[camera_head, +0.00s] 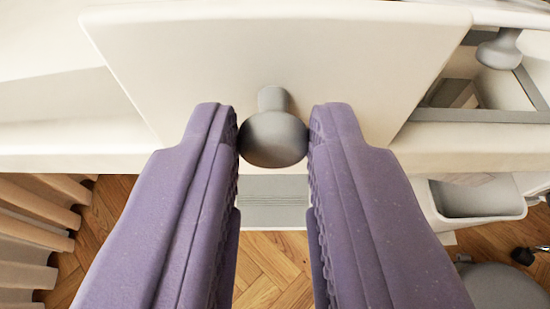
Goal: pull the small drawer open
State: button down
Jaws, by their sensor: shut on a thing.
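The small drawer's pale front panel (275,55) fills the upper middle of the view. A round grey knob (273,138) on a short stem sticks out from it. My gripper (273,143) has its two purple fingers on either side of the knob, with their tips touching it or very nearly so, and it is shut on the knob. The fingers hide part of the panel's lower edge. How far the drawer stands out cannot be told from this view.
Another grey knob (499,50) and a grey frame (480,114) are at the upper right. A pale bin with a grey inside (478,199) hangs at the right. Pale curtain-like folds (35,215) stand at lower left over a wooden floor (268,262). A round grey seat (505,288) is at lower right.

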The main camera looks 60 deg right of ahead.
jog(key=shift+s+a, duration=0.1)
jog(key=shift+a, duration=0.1)
jog(key=c, duration=1)
grip_release()
jog(key=p+v, duration=0.2)
jog(key=v, duration=0.5)
jog(key=shift+s+a+r, duration=0.1)
jog(key=shift+s+a, duration=0.05)
jog(key=shift+a, duration=0.1)
jog(key=shift+r, duration=0.1)
